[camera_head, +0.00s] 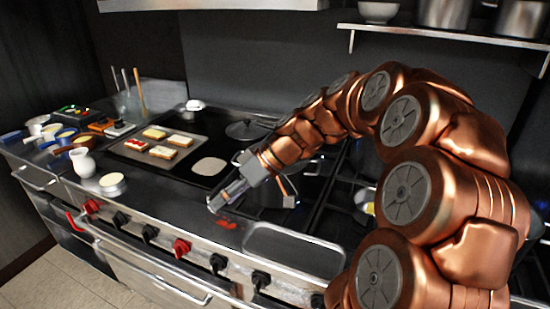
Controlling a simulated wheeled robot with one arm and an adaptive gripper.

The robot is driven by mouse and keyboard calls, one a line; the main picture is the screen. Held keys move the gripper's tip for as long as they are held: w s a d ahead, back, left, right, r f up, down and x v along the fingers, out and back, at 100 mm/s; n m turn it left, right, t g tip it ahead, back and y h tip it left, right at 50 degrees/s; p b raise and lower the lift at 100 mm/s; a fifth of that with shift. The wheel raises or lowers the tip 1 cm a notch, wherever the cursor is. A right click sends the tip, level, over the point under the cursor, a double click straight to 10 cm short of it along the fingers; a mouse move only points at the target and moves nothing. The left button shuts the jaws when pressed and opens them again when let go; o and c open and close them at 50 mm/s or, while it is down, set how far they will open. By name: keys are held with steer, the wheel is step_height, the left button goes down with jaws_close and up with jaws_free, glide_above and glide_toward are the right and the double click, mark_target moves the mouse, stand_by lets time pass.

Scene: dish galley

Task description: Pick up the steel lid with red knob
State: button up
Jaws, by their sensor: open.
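No steel lid with a red knob shows clearly. A small red shape (227,223) lies on the front ledge, just below the fingertips. I cannot tell whether it is the lid's knob, or whether the gripper touches it. A dark round lid (248,129) with a dark knob lies at the back of the stove. My arm hides much of the right side.
A griddle tray (127,151) with topped bread slices lies left. A white jug (83,163) and small bowls stand farther left. A rectangular steel tray (295,252) lies at the front. A wall shelf (440,36) with pots hangs upper right.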

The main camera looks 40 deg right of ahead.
steer(key=w+d+r+t, duration=0.1)
steer(key=d+t, duration=0.2)
steer(key=d, duration=0.6)
steer(key=w+d+r+t, duration=0.1)
steer(key=w+d+t, duration=0.1)
steer(key=d, duration=0.7)
steer(key=w+d+r+t+h, duration=0.1)
steer(key=w+d+t, duration=0.1)
steer(key=d, duration=0.7)
steer(key=shift+w+r+t, duration=0.1)
steer(key=shift+w+t, duration=0.15)
steer(key=shift+t, duration=0.55)
steer(key=shift+w+d+h, duration=0.1)
steer(key=shift+d+h, duration=0.05)
steer(key=shift+h, duration=0.15)
steer(key=shift+p+x, duration=0.3)
steer(key=shift+x, duration=0.85)
steer(key=p+x, duration=0.1)
steer(key=x, duration=0.1)
steer(key=p+x, duration=0.1)
steer(key=x, duration=0.1)
steer(key=shift+d, duration=0.25)
steer(key=shift+w+a+f+p, duration=0.3)
steer(key=shift+w+f, duration=0.05)
steer(key=shift+w, duration=0.2)
jaws_close()
